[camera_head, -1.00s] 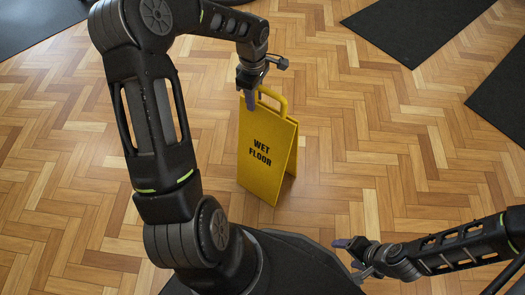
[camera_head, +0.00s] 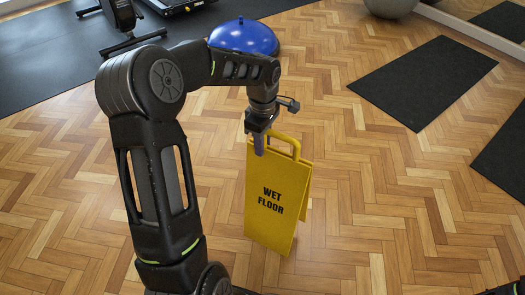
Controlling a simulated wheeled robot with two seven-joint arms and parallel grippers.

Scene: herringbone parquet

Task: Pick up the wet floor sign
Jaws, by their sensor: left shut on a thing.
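The yellow wet floor sign (camera_head: 274,208) stands upright in the middle of the view, its black "WET FLOOR" lettering facing me. Its two panels are spread a little, and a loop handle (camera_head: 288,139) tops it. My left gripper (camera_head: 259,146) points down at the top left of the sign and is shut on the sign's upper edge beside the handle. The fingers partly cover that edge. I cannot tell whether the sign's foot touches the floor. My right gripper is out of view; only a bit of my right arm shows at the bottom right corner.
A blue dome balance trainer (camera_head: 244,37) lies on the parquet behind my left arm. Dark mats (camera_head: 424,82) lie at the right, and gym equipment (camera_head: 122,18) stands on dark flooring at the upper left. A grey ball (camera_head: 390,6) is at the back. Parquet around the sign is clear.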

